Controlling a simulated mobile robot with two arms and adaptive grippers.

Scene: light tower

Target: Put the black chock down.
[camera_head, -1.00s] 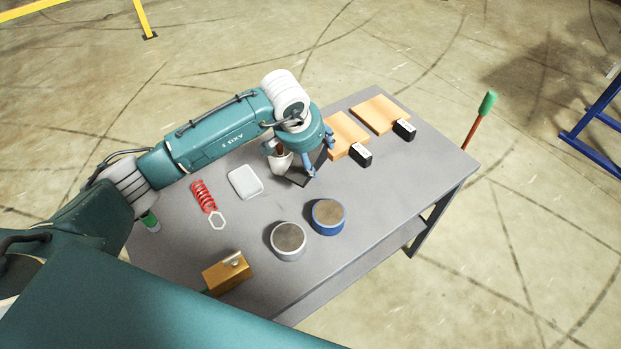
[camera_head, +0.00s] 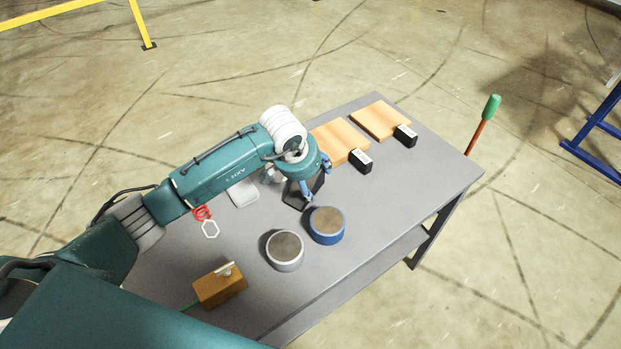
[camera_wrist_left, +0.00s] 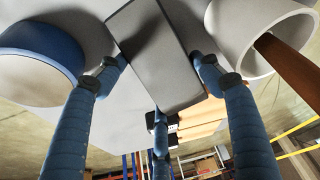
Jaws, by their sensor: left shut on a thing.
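The black chock (camera_head: 293,198) is a dark block, held in my left gripper (camera_head: 311,188) above or on the grey table (camera_head: 390,215); I cannot tell whether it touches the top. In the left wrist view the chock (camera_wrist_left: 160,55) lies between the blue fingers of the left gripper (camera_wrist_left: 157,72), which are shut on it. The gripper and wrist hide part of the chock in the head view. My right gripper is not in view.
A blue-rimmed tin (camera_head: 326,226) is close in front of the gripper, with a white tin (camera_head: 285,250) beside it. Wooden boards (camera_head: 340,138) and small black blocks (camera_head: 360,160) stand behind. The table's right part is clear.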

